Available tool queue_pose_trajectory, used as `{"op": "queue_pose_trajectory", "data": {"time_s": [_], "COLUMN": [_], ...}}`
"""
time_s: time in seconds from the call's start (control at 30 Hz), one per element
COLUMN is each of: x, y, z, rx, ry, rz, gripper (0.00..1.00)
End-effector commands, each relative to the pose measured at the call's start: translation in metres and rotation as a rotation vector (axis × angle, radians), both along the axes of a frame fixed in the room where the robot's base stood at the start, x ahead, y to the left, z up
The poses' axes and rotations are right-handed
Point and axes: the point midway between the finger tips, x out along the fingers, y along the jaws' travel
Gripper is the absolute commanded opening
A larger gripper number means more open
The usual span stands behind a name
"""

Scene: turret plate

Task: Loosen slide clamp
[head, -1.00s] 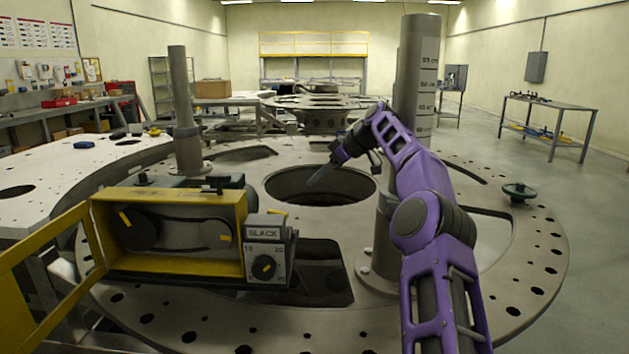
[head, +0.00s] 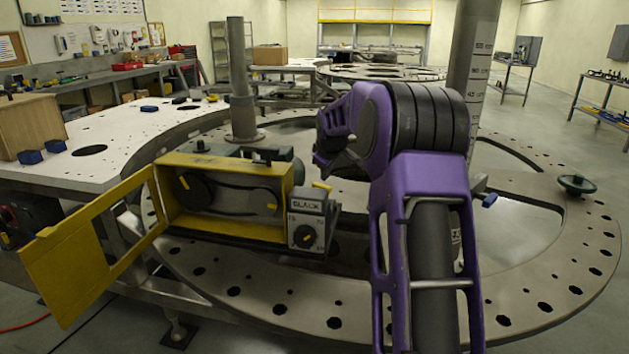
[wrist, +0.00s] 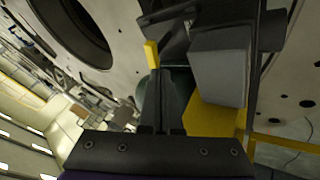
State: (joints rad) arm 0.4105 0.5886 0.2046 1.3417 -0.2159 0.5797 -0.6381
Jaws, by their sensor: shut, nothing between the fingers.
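The yellow open-fronted housing (head: 185,230) holds a belt on pulleys, with a grey dial box (head: 306,222) marked SLACK at its right end. A black T-shaped handle (head: 262,153) stands on top of the housing. A small yellow tab (head: 322,186) shows at the dial box's upper right; I cannot tell which part is the slide clamp. In the wrist view, my gripper (wrist: 163,75) is shut and empty, its dark fingers close to a yellow tab (wrist: 152,54) and beside a grey block (wrist: 220,65). Contact is unclear. In the head view my arm hides the gripper.
The housing's yellow door (head: 95,245) hangs open to the left. A grey post (head: 240,85) stands behind the housing, and a thick marked column (head: 470,60) stands behind my arm. The round turret plate (head: 260,295) has holes and large openings. A handwheel (head: 577,183) sits at right.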

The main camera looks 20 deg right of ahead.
Motion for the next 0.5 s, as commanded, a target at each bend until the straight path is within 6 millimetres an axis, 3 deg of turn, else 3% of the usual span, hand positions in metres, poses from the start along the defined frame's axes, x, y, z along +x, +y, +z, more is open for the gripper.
{"op": "queue_pose_trajectory", "data": {"time_s": [0.5], "x": [0.048], "y": [-0.012], "z": [-0.066], "rx": [0.003], "ry": [0.003], "rz": [0.001], "gripper": [0.00]}}
